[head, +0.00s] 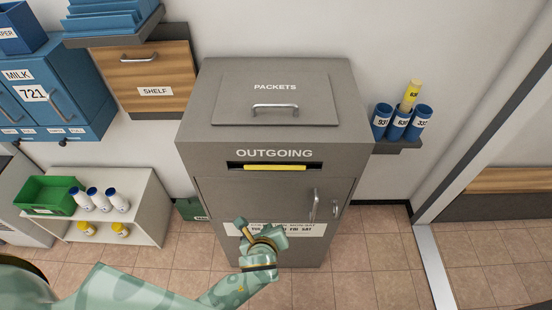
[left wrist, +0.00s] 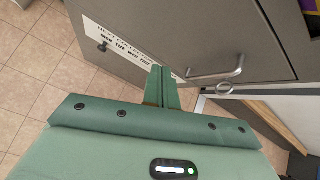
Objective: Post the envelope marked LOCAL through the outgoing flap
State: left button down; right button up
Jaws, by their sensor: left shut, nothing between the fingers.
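The grey cabinet marked OUTGOING (head: 275,155) stands in the middle of the head view. Its dark slot (head: 233,166) has a yellow strip (head: 275,168) along it; I cannot tell whether this is the flap or the edge of something in it. My left gripper (head: 243,229) is in front of the cabinet's lower door, below the slot. It is shut and empty; its closed fingers (left wrist: 164,78) also show in the left wrist view, near the door. No envelope marked LOCAL can be made out. My right gripper is not in view.
The cabinet has a PACKETS lid (head: 275,98) on top and a door handle (head: 313,205) with a ring. A white shelf unit (head: 150,215) with a green crate (head: 50,194) and bottles stands left. Numbered blue tubes (head: 397,124) are right. The floor at right is clear.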

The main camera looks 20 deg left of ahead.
pick_arm(q)
jog(key=w+r+m+t+y+p, duration=0.2)
jog(key=w+r+m+t, duration=0.15)
jog(key=r, duration=1.25)
jog(key=shift+m, duration=0.55)
jog(key=b+x, duration=0.3)
jog(key=d+b+x, duration=0.1)
jog(key=b+x, duration=0.1)
jog(key=shift+w+f+b, duration=0.25)
jog(key=shift+f+b, duration=0.1)
jog(key=shift+f, duration=0.1)
jog(key=shift+w+a+r+p, duration=0.1)
jog(key=shift+w+r+p, duration=0.05)
jog(key=shift+w+p, duration=0.2)
jog(key=shift+w+a+f, duration=0.2)
jog(key=shift+w, duration=0.25)
jog(key=shift+f, duration=0.1)
